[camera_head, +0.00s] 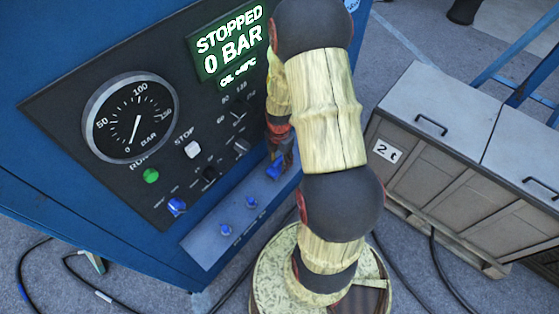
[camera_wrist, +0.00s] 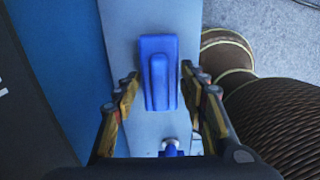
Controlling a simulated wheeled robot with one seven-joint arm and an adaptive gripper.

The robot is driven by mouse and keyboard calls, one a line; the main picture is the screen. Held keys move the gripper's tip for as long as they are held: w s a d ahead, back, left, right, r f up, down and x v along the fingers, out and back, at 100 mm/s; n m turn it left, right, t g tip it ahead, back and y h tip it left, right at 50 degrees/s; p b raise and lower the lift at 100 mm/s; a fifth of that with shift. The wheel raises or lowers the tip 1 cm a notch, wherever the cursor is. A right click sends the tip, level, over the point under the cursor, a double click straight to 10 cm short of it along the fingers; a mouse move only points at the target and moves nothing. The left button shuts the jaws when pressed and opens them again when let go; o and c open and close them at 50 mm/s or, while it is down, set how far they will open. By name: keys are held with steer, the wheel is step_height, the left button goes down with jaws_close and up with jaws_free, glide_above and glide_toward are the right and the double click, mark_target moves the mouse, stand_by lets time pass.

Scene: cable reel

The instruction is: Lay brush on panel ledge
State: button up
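The panel ledge (camera_head: 208,249) is a narrow pale blue-grey strip along the front of the blue machine. In the wrist view the ledge (camera_wrist: 118,40) runs up the middle. A blue block with a raised ridge (camera_wrist: 160,62) lies on it, probably the brush, though I cannot be sure. It also shows as a small blue shape in the head view (camera_head: 275,169), partly hidden by my gripper. My gripper (camera_wrist: 160,84) is open, its fingers on either side of the blue block with a gap at each side. In the head view my gripper (camera_head: 282,152) is over the ledge's far end.
Two small blue valves (camera_head: 252,202) (camera_head: 224,230) stand on the ledge. The control panel (camera_head: 120,180) behind has a gauge, buttons and a display reading STOPPED, 0 BAR. Grey cabinets (camera_head: 430,140) stand at right. Black cables (camera_head: 440,265) lie on the floor.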

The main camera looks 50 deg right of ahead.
mark_target(279, 160)
steer(key=o, duration=0.3)
steer(key=shift+r, duration=0.1)
step_height(279, 160, up, 12)
steer(key=p, duration=0.2)
steer(key=shift+p, duration=0.35)
stand_by(0.5)
